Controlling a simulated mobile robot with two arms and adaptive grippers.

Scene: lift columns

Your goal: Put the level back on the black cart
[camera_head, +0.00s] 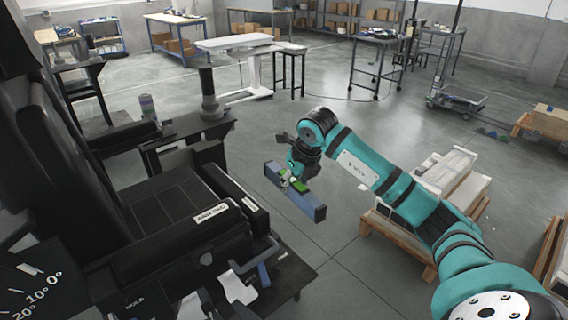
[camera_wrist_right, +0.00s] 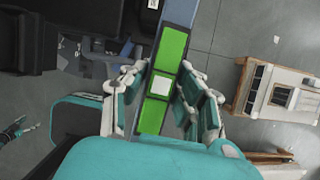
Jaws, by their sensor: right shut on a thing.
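The level is a long blue-grey bar (camera_head: 310,205) with green parts. It also fills the middle of the right wrist view as a bar with bright green panels (camera_wrist_right: 172,52) and a pale square. My right gripper (camera_head: 297,181) is shut around its middle and holds it tilted in the air, right of the black equipment. In the wrist view the fingers (camera_wrist_right: 160,92) lie on both sides of the bar. A low black top (camera_head: 290,278) with small tools shows at the bottom centre; I cannot tell if this is the black cart.
Large black equipment (camera_head: 160,215) fills the left side. A wooden pallet with pale boxes (camera_head: 447,172) stands right, close under my right arm. A flat trolley (camera_head: 458,101) and work tables (camera_head: 375,66) stand farther back. Grey floor lies clear in the middle.

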